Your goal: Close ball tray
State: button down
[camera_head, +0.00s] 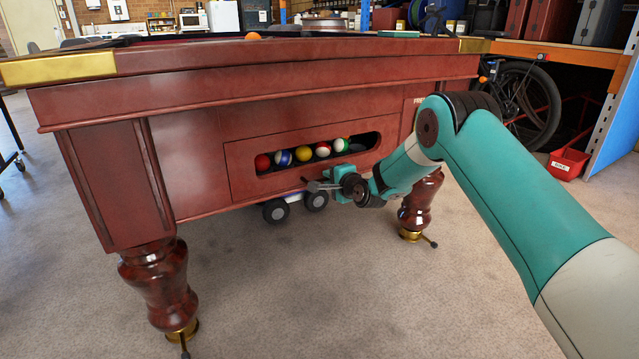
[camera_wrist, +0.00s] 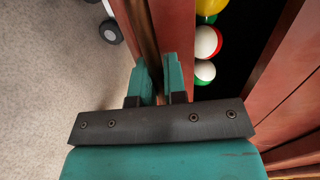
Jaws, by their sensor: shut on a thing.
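The ball tray (camera_head: 243,168) is a red-brown wooden front in the end of the pool table (camera_head: 190,155). Several coloured balls (camera_head: 304,153) sit in a row in its long rounded opening. My gripper (camera_head: 316,186) is at the lower edge of the tray front, below the balls. In the wrist view my gripper (camera_wrist: 160,78) has its fingers on either side of a wooden edge (camera_wrist: 178,30), shut on it. Balls (camera_wrist: 207,42) lie just right of that edge. How far the tray stands out cannot be told.
A small wheeled thing (camera_head: 276,210) with dark tyres shows under the tray. Turned table legs (camera_head: 160,285) stand left and right (camera_head: 418,205). A red bin (camera_head: 568,163) and a bicycle (camera_head: 525,100) are at the right. The carpet in front is clear.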

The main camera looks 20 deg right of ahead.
jog(key=shift+w+r, duration=0.1)
jog(key=shift+w, duration=0.05)
jog(key=c, duration=1.2)
grip_release()
jog(key=shift+a, duration=0.15)
jog(key=shift+s+d, duration=0.2)
jog(key=shift+s, duration=0.05)
jog(key=p+v, duration=0.3)
jog(key=v, duration=1.4)
jog(key=shift+w, duration=0.1)
